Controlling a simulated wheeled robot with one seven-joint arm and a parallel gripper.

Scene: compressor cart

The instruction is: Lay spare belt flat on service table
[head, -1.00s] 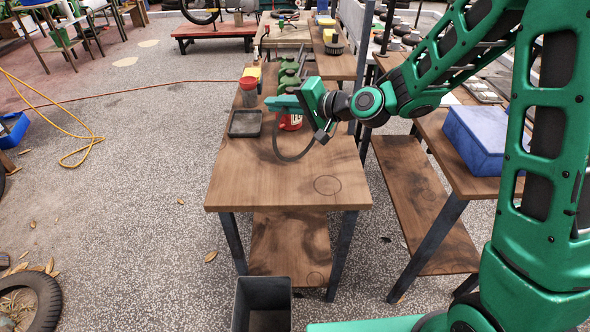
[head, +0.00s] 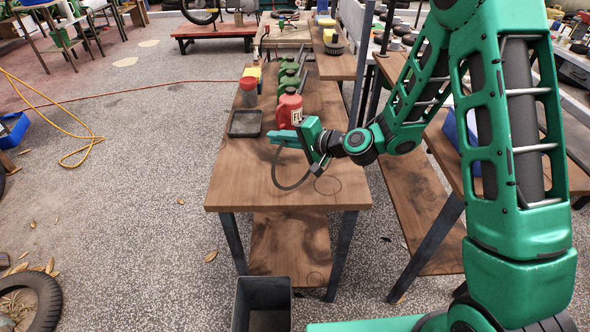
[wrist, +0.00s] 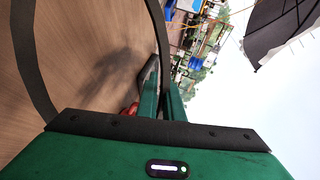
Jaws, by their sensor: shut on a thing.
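The spare belt (head: 276,176) is a thin dark loop hanging from my gripper (head: 279,138) in the head view. My gripper is shut on it above the near half of the wooden service table (head: 235,190). The belt hangs down in a curve close to the tabletop; I cannot tell whether its lower edge touches. In the wrist view the belt (wrist: 35,70) arcs large across the left and passes by the green fingers (wrist: 162,105).
A red container (head: 289,108) stands just behind my gripper. A black tray (head: 245,123), a red-grey jar (head: 249,92) and several green bottles (head: 290,75) stand farther back. The table's near part is clear, with a drawn circle (head: 328,185). A dark bin (head: 262,300) stands in front.

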